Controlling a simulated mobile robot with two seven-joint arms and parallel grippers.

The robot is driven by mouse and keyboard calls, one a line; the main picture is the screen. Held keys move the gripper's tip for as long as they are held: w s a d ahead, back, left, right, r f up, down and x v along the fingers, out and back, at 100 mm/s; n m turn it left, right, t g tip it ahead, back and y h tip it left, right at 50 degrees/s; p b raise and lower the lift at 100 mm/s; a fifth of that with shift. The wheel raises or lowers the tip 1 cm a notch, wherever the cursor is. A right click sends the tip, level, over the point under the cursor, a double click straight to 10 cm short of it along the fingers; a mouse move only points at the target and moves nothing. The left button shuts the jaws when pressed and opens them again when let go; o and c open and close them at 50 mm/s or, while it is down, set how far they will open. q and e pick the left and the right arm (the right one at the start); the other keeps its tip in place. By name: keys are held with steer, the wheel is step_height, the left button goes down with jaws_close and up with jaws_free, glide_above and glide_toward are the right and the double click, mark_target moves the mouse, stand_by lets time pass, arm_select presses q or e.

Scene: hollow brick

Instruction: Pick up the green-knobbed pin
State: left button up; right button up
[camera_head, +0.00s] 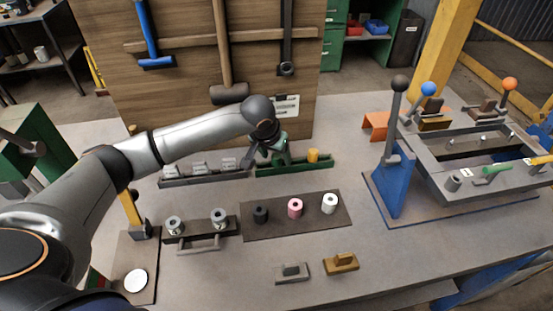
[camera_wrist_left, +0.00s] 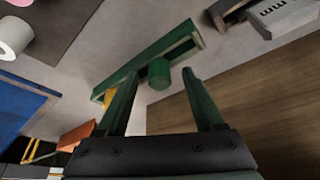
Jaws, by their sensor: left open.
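The green-knobbed pin (camera_wrist_left: 159,73) stands in a long green rack (camera_wrist_left: 183,43). In the left wrist view its round green knob lies between the fingertip lines of my left gripper (camera_wrist_left: 161,76), with a gap on both sides. The fingers are open and hold nothing. In the head view my left gripper (camera_head: 274,151) is over the left part of the green rack (camera_head: 296,168) and partly hides the pin there. A yellow knob (camera_head: 313,156) stands at the right part of this rack. My right gripper is not seen.
A grey rack with metal blocks (camera_head: 200,170) stands left of the green rack. A dark mat (camera_head: 277,217) holds black, pink and white cylinders in front. A wooden tool board (camera_head: 180,90) rises behind. A blue-sided fixture (camera_head: 393,190) with levers stands right.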

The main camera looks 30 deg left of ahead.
arm_select(q)
steer(key=shift+c, duration=0.2)
steer(key=c, duration=1)
jaws_close()
steer(key=shift+r, duration=0.15)
